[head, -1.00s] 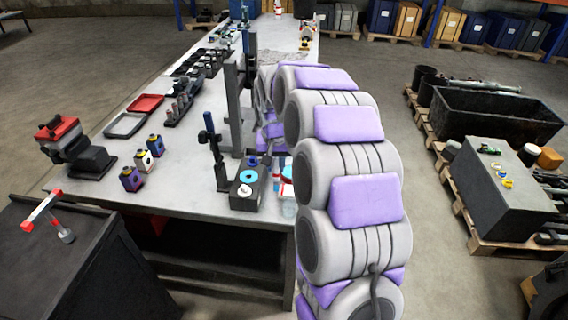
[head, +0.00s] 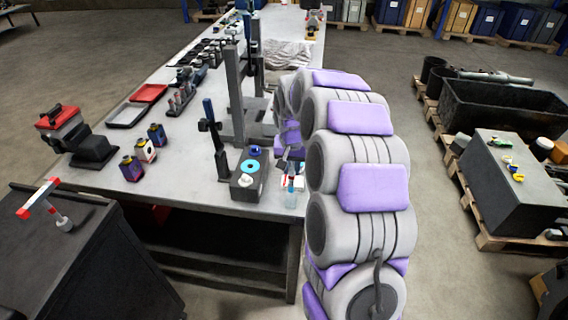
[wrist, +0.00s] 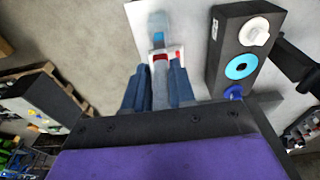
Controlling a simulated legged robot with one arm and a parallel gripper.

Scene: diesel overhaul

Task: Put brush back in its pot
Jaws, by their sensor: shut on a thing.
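The brush (wrist: 160,63), with red and pale parts, is held between the two dark blue-grey fingers of my gripper (wrist: 158,80) in the wrist view. It also shows as a small red and blue upright shape (head: 291,183) in the head view. The clear pot (head: 290,199) stands near the bench's front edge, directly below the brush. In the wrist view the pot (wrist: 156,22) lies just beyond the brush, with a blue patch between them. I cannot tell whether the brush tip is inside the pot or above it. My gripper in the head view (head: 291,163) is partly hidden by my arm.
Several small bottles (head: 146,152), a vise (head: 75,140) and trays (head: 127,115) are further left on the bench (head: 190,190).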

